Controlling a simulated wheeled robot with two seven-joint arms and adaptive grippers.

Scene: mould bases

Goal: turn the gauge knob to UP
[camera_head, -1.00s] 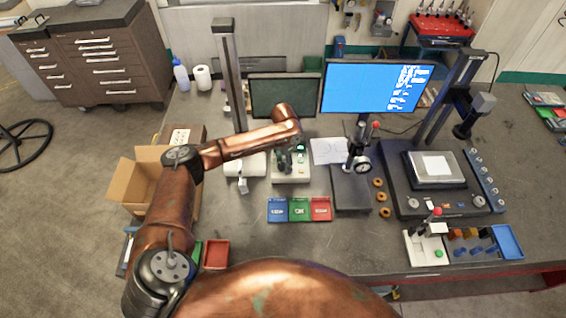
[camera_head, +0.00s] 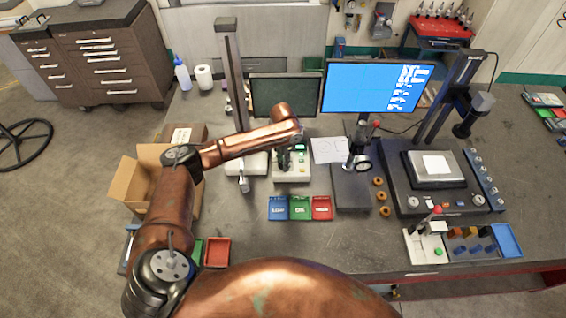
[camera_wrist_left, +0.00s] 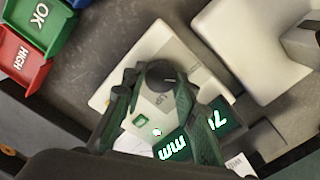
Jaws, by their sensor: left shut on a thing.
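The gauge box (camera_head: 291,176), pale with a green-lit display, stands on the bench below the dark screen. In the left wrist view the gauge box (camera_wrist_left: 118,90) shows its round dark knob (camera_wrist_left: 160,72), an UP label beside the knob, and a display (camera_wrist_left: 172,152) with "mm". My left gripper (camera_wrist_left: 157,82) has its dark green fingers on either side of the knob and is shut on it. It also shows over the gauge in the head view (camera_head: 285,160). The fingers partly hide the panel, and I cannot tell the knob's exact pointing. My right gripper is out of view.
Blue, green and red trays (camera_head: 300,208) lie in front of the gauge. A stand with a pale base (camera_head: 252,164) is at its left. A dark stand base (camera_head: 350,188) is at its right. Bare bench lies between gauge and trays.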

